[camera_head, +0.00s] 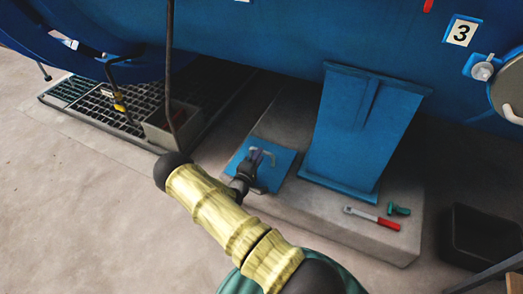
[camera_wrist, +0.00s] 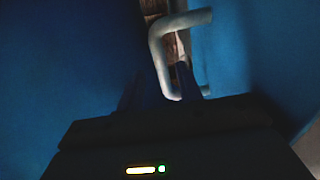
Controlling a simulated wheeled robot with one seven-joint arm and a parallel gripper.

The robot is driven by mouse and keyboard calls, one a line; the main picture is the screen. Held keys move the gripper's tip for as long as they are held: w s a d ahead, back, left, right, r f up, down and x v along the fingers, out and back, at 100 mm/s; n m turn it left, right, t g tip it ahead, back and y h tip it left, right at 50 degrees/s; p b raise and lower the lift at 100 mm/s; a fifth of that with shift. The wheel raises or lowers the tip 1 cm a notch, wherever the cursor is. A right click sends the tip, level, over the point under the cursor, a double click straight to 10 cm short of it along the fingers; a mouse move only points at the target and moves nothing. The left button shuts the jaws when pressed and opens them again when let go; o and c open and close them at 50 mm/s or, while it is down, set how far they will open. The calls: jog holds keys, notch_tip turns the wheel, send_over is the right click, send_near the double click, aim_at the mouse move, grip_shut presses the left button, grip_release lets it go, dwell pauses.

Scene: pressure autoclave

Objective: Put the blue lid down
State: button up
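The blue lid (camera_head: 282,163) is a square blue plate with a pale bent handle (camera_head: 263,152). It appears to lie on the concrete plinth, left of the blue support leg; whether its underside fully touches cannot be told. My gripper (camera_head: 255,165) is at the handle, over the lid. In the wrist view the grey handle (camera_wrist: 160,58) runs down between my dark fingers (camera_wrist: 170,85), with blue surface on both sides. The fingers are in deep shadow, so their grip on the handle is unclear.
The blue support leg (camera_head: 358,130) stands close right of the lid. A red-handled tool (camera_head: 372,217) and a green part (camera_head: 399,210) lie on the plinth (camera_head: 330,225). A grey box (camera_head: 172,125) stands at left; a black bin (camera_head: 480,240) stands at right. The blue vessel (camera_head: 290,30) overhangs.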

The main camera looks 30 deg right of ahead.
jog(key=p+v, duration=0.3)
jog(key=v, duration=0.4)
jog(key=shift+s+a+r, duration=0.15)
jog(key=shift+s+a, duration=0.05)
jog(key=shift+a, duration=0.15)
jog(key=shift+s+a, duration=0.3)
jog(key=shift+w, duration=0.1)
jog(key=shift+w+a+r+m+g, duration=0.1)
jog(key=shift+w+m+g, duration=0.15)
jog(key=shift+m+g, duration=0.05)
jog(key=a+r+m+g+y, duration=0.4)
jog(key=a+r+m+y, duration=0.3)
jog(key=r+y, duration=0.6)
jog(key=s+a+r+g, duration=0.1)
jog(key=s+r+g, duration=0.1)
jog(key=s+r, duration=0.5)
jog(key=s+r+g+y, duration=0.1)
jog(key=s+r, duration=0.6)
jog(key=s, duration=0.6)
jog(key=shift+a+r+g, duration=0.2)
jog(key=shift+a+g, duration=0.2)
